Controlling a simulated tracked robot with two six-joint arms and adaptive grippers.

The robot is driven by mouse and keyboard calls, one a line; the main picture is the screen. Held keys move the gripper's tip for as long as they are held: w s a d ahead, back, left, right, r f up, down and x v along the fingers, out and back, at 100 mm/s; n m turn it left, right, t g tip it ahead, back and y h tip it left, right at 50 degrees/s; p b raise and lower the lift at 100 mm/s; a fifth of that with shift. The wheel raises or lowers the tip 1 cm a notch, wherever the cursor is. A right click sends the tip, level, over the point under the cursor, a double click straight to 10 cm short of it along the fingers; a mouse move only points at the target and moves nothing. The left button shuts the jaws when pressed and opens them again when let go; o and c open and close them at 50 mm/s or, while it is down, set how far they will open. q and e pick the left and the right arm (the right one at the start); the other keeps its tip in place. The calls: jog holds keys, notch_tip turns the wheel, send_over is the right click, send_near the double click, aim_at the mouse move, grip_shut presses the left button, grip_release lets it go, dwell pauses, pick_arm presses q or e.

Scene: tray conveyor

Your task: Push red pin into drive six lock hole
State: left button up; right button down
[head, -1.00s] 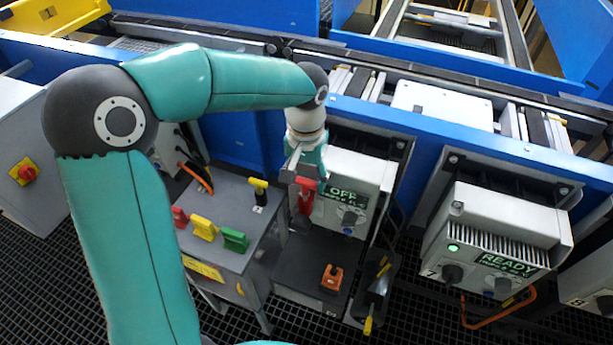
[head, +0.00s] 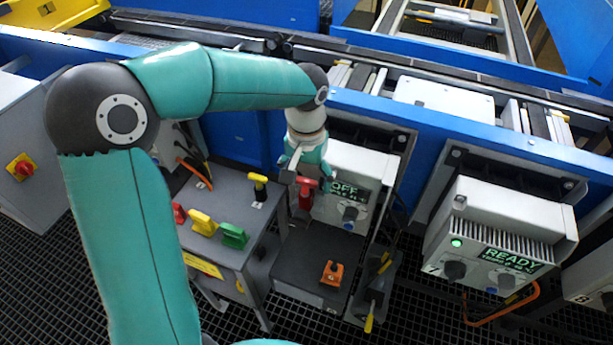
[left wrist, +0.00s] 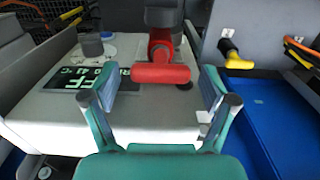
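The red pin (head: 306,192) with a crossbar handle is at the left side of the drive box with the OFF display (head: 350,190). In the left wrist view the red pin (left wrist: 160,73) has its stem running up to a dark grey part (left wrist: 163,15). The lock hole is hidden, so I cannot tell how deep the pin sits. My left gripper (head: 307,180) is open around the handle area; in the left wrist view its fingers (left wrist: 160,98) are wide apart, with visible gaps on both sides of the red handle. My right gripper is not in view.
A grey stand (head: 215,262) holds red, yellow and green handles and a yellow-topped black pin (head: 259,187). An orange piece (head: 332,273) lies on the dark shelf below the drive. A READY drive (head: 500,240) is at right. The blue conveyor frame (head: 440,140) runs behind.

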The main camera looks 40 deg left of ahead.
pick_arm(q)
notch_tip(320, 180, up, 12)
dwell(0.8)
dwell(0.3)
